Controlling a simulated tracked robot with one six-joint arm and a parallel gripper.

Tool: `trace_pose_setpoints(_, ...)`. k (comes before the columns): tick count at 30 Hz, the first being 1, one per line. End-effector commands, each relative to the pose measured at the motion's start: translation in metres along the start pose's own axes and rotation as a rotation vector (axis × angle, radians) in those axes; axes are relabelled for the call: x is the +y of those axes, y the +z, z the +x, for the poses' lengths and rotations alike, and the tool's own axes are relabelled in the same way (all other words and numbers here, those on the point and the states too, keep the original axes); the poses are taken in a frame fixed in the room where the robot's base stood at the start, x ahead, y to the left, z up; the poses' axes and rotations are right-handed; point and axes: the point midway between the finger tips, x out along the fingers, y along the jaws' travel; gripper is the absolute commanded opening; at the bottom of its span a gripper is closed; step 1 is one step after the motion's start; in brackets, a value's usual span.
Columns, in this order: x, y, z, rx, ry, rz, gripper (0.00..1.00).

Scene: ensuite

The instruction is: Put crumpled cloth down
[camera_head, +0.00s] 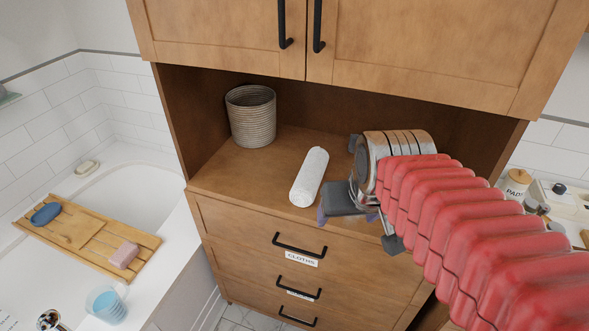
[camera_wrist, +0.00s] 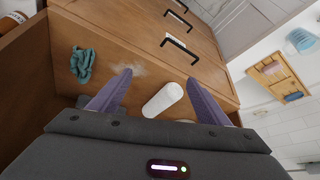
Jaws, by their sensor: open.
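The crumpled cloth (camera_wrist: 82,64) is a small teal bunched heap. In the wrist view it lies on the wooden counter at the upper left, outside my fingers and apart from them. In the head view I cannot see it; my arm covers that part of the counter. My gripper (camera_wrist: 160,78) is open, its two purple fingers spread apart with no cloth between them. In the head view my gripper (camera_head: 346,204) is over the front of the counter, right of a white roll, and partly hidden by my arm.
The white roll (camera_head: 309,177) lies on the counter (camera_head: 235,178); a woven basket (camera_head: 251,116) stands at the back left. Drawers, one labelled CLOTHS (camera_head: 301,257), are shut below. A pale smudge (camera_wrist: 125,70) marks the surface near the cloth. Cabinets hang above.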

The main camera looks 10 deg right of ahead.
Motion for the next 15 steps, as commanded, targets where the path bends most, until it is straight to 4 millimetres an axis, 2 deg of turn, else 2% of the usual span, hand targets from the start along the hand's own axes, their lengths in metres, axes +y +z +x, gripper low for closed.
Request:
trace_pose_setpoints(3, -0.023, 0.022, -0.015, 0.016, -0.031, -0.061, 0.7)
trace_pose_setpoints(6, -0.037, 0.039, -0.024, 0.024, -0.053, -0.101, 0.7)
trace_pose_setpoints(10, -0.045, 0.053, -0.029, 0.027, -0.07, -0.135, 0.7)
trace_pose_setpoints(15, -0.047, 0.058, -0.03, 0.027, -0.075, -0.143, 0.7)
